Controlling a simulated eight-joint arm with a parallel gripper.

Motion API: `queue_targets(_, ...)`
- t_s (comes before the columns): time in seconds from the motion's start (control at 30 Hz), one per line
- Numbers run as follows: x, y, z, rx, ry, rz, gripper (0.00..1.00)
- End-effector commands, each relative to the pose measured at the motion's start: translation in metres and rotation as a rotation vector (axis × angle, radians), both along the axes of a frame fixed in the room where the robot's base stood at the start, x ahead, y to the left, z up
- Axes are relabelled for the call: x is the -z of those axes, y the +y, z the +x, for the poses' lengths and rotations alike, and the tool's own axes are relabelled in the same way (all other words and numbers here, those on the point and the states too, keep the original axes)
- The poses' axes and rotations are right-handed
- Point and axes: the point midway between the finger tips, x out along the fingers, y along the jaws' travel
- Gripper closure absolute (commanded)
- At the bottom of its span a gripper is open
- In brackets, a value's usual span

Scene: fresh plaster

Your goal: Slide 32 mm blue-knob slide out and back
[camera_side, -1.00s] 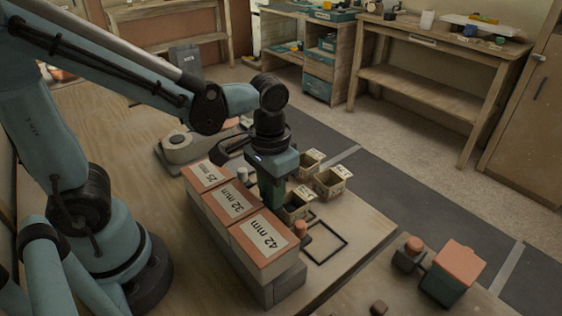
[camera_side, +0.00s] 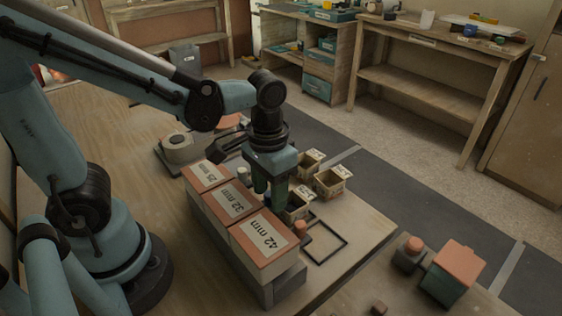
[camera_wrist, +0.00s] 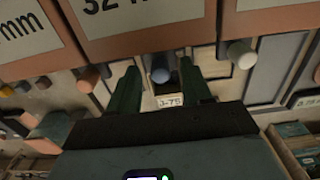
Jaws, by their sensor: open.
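Three grey blocks with coral tops stand in a row, labelled 25 mm (camera_side: 206,174), 32 mm (camera_side: 232,203) and 42 mm (camera_side: 265,237). The 32 mm block (camera_wrist: 135,42) is at the top of the wrist view. A blue knob (camera_wrist: 160,69) sticks out from its front. My gripper (camera_wrist: 158,76) is open, with one green finger on each side of this knob and gaps between. In the side view my gripper (camera_side: 270,196) points down in front of the 32 mm block and hides the blue knob.
A white knob (camera_wrist: 241,53) is close on the right of the fingers and a coral knob (camera_wrist: 88,80) on the left. Small open bins (camera_side: 331,181) stand just beyond my gripper. A black square outline (camera_side: 328,241) lies on the bench nearby.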

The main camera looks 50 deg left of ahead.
Motion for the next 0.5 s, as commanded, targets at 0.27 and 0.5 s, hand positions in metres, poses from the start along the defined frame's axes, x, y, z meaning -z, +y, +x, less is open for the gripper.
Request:
queue_targets(0.27,-0.026,0.000,0.000,0.000,0.000,0.001,0.51)
queue_targets(0.5,-0.048,0.000,-0.001,0.000,0.000,0.001,0.51)
